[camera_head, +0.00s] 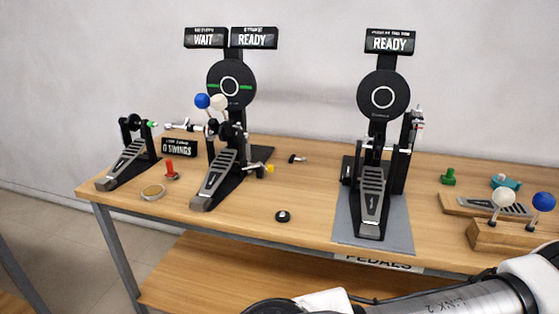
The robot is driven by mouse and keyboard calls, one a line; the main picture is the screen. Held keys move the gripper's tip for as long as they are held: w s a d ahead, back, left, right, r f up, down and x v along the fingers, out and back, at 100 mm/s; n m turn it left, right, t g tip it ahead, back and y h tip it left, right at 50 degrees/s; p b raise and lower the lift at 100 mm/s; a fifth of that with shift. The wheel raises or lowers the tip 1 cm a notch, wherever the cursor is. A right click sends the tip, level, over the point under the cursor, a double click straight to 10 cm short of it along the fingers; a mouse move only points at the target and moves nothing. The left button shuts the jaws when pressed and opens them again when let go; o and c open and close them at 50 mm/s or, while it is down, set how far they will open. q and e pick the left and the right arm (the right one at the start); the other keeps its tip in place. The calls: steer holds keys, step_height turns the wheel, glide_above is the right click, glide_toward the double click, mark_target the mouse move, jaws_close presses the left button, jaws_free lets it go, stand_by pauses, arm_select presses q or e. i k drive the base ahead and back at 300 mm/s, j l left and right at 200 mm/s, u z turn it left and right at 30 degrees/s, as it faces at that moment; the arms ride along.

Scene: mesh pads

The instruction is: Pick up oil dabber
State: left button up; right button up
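I cannot tell for certain which object is the oil dabber. A small red upright piece (169,168) with a dark base stands at the left of the table, behind a round tan-topped tin (153,192). A small green piece (448,177) and a teal piece (506,182) lie at the right. A small dark piece with a pale end (297,159) lies near the middle. Neither of my grippers is in view; only links of my arm show at the bottom right.
Pedals stand on the wooden table (300,205): a small one (125,163), a double-beater one (218,180) and one on a grey mat (398,230). A wooden block (500,237) holds blue and white beaters. A black disc (283,216) lies near the front edge.

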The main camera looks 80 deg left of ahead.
mark_target(171, 175)
steer(key=u, duration=3.5)
